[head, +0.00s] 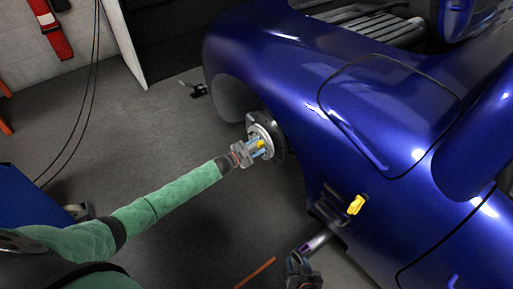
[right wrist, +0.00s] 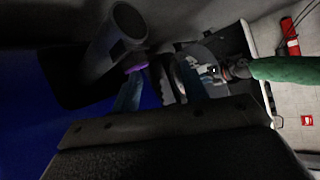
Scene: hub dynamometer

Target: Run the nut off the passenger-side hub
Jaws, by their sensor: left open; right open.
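The passenger-side hub (head: 266,136) is a pale metal disc at the blue car's wheel opening, with no wheel on it. My left gripper (head: 258,147) is open at the hub's face, its light blue fingers on either side of the hub's centre. A small yellow part shows between them; I cannot tell whether it is the nut. The hub (right wrist: 190,78) and my left arm also show in the right wrist view. My right gripper (right wrist: 160,88) is open with nothing seen between its fingers. In the head view it is low, beside the car, partly cut off by the frame's edge.
A grey pipe with a purple-tinted end (head: 314,243) sticks out below the car's side (head: 330,140), close to my right gripper. A yellow part (head: 355,205) sits on a dark bracket. An orange rod (head: 255,272) lies low. The floor left of the hub is mostly clear.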

